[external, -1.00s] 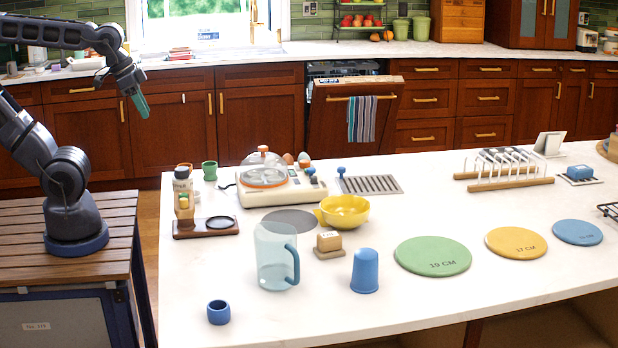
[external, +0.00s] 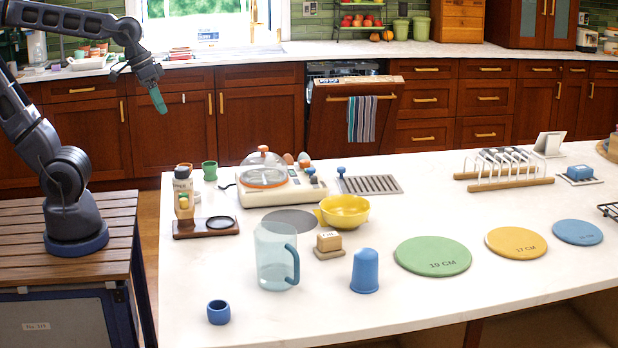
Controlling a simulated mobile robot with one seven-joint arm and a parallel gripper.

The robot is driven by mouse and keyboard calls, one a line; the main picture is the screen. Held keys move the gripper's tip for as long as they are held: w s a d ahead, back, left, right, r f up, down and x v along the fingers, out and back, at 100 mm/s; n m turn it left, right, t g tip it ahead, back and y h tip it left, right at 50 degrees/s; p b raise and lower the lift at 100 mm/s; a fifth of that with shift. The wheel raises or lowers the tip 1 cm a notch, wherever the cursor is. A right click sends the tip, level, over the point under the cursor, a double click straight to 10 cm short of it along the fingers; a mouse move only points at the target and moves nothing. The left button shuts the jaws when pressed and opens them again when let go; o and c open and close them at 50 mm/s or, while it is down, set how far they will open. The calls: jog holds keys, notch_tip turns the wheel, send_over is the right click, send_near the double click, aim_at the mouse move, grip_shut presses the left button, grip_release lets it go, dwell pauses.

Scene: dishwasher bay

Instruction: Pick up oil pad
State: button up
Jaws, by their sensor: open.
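I cannot tell for sure which thing is the oil pad. One candidate is the small tan block (external: 329,241) with a white label, on a flat base in the middle of the counter; its lettering is too small to read. Another is the dark round piece (external: 221,222) on a wooden stand at the counter's left. My gripper (external: 160,103) is in the air at upper left, left of the counter and well above it, pointing down. Its teal fingers are seen from the side. It is open and empty, apart from everything on the counter.
A clear jug (external: 275,257), a blue cup (external: 365,271) and a yellow bowl (external: 344,212) surround the tan block. A bottle (external: 183,190) stands on the wooden stand. A cooker (external: 281,190) is behind. Flat discs, including a green one (external: 432,257), lie right. The front left counter is mostly clear.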

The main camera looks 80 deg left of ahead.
jog(key=w+d+n+g+h, duration=0.15)
jog(key=w+d+n, duration=0.3)
jog(key=w, duration=0.65)
jog(key=n+g+h, duration=0.2)
jog(key=n, duration=1.1)
send_over(329, 234)
jog(key=a, duration=0.3)
notch_tip(329, 234, down, 18)
jog(key=x, duration=0.5)
jog(key=shift+s, duration=0.2)
jog(key=shift+a+x, duration=0.2)
jog(key=shift+x, duration=1.1)
jog(key=shift+a+x, duration=0.25)
jog(key=shift+x, duration=1.1)
jog(key=shift+f, duration=0.2)
jog(key=c, duration=1.1)
